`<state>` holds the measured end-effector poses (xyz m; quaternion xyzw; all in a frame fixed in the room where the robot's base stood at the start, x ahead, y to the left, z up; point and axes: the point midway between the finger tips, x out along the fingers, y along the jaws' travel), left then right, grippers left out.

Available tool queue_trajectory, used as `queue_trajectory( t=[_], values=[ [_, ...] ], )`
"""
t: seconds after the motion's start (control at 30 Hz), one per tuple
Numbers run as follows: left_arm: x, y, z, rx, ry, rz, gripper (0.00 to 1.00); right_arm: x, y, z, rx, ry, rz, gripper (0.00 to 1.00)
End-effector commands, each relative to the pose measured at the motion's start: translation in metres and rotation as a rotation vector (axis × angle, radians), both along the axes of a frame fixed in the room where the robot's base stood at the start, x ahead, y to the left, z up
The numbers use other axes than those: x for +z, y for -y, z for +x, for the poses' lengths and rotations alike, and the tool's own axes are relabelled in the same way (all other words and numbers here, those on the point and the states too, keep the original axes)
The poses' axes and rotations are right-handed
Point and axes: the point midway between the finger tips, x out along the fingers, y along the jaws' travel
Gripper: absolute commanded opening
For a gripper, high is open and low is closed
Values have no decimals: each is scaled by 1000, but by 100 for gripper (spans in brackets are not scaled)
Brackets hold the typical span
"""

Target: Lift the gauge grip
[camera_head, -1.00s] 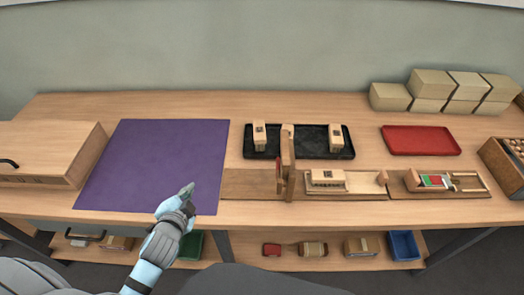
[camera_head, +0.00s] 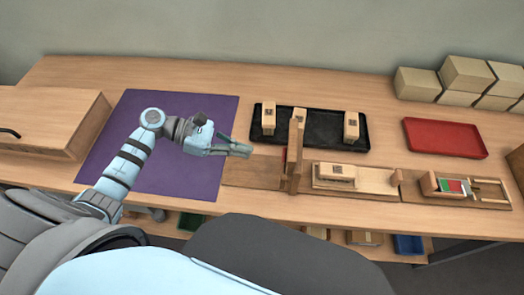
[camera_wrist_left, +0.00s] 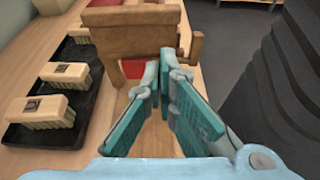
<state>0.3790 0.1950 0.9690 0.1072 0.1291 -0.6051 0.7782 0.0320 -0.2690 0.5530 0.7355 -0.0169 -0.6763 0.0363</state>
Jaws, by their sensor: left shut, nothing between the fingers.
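A wooden gauge (camera_head: 485,195) with a red and green scale (camera_head: 452,187) lies at the right end of the wooden base strip. A small wooden block stands at its left end; I cannot tell for sure whether that block is the gauge grip. My left gripper (camera_head: 240,150) is shut and empty, above the left part of the base, near the purple mat's right edge and left of an upright wooden stand (camera_head: 295,158). In the left wrist view, the gripper's shut fingers (camera_wrist_left: 160,65) point at the wooden stand (camera_wrist_left: 130,35). My right gripper is not in view.
A black tray (camera_head: 330,150) with several bristled blocks is behind the base. A brush block (camera_head: 335,173) sits right of the stand. A red tray (camera_head: 445,138), stacked boxes (camera_head: 467,73) and a wooden case (camera_head: 50,115) stand around. The purple mat (camera_head: 205,112) is free of objects.

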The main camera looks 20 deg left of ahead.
Motion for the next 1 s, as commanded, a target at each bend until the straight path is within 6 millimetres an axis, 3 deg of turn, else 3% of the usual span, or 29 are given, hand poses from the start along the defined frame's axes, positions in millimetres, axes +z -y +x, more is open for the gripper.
queue_trajectory(
  t=[0.3, 0.5, 1.0],
  values=[
    [-14, 52, 13, 2, -1, -7, 0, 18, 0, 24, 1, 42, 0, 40],
    [-25, 79, 20, 3, -1, -5, 0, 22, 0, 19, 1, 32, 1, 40],
    [-25, 85, 22, 3, 1, -2, 0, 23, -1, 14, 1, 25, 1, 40]
  ],
)
